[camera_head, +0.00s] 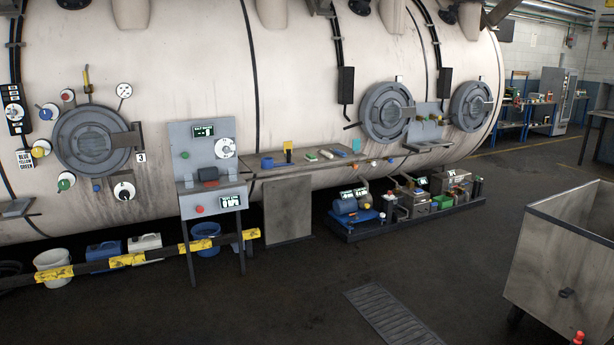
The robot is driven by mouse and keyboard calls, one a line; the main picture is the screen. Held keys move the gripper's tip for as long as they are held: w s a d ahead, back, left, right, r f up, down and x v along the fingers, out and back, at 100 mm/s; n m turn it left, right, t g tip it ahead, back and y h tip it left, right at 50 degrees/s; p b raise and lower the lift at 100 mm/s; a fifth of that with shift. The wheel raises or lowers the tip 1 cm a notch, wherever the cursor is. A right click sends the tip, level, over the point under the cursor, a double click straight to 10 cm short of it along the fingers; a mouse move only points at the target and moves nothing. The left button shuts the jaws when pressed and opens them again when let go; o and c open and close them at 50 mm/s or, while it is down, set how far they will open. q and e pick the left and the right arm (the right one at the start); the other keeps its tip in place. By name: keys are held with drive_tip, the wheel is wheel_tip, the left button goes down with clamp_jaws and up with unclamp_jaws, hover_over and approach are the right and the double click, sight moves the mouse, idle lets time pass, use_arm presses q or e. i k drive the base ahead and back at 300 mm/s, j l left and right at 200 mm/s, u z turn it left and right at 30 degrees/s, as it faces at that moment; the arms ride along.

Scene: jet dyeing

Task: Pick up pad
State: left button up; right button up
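I cannot tell for sure which thing is the pad. Several small items lie on the narrow shelf (300,165) along the front of the big cream cylindrical machine. Among them are a blue item (267,163) at the left end, an upright yellow-orange piece (288,146), and small flat green and white pieces (327,154) near the middle. They are too small to identify. Neither of my grippers shows in this view.
A grey control stand (208,160) stands left of the shelf. A low barrier with yellow tape (128,260) crosses the lower left, before buckets and canisters. A pump skid (400,215) sits at the machine's base. A large cart (560,260) is at right.

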sight(309, 156)
drive_tip(key=i+z, duration=0.1)
drive_tip(key=i, duration=3)
drive_tip(key=i+u, duration=0.1)
drive_tip(key=i, duration=0.4)
drive_tip(key=i+l, duration=0.1)
drive_tip(key=i, duration=0.4)
drive_tip(key=i+l+u, duration=0.15)
drive_tip(key=i, duration=0.35)
drive_tip(key=i+l, duration=0.1)
drive_tip(key=i, duration=0.45)
drive_tip(key=i+l+u, duration=0.15)
drive_tip(key=i, duration=0.35)
drive_tip(key=i+l+u, duration=0.45)
drive_tip(key=i, duration=0.25)
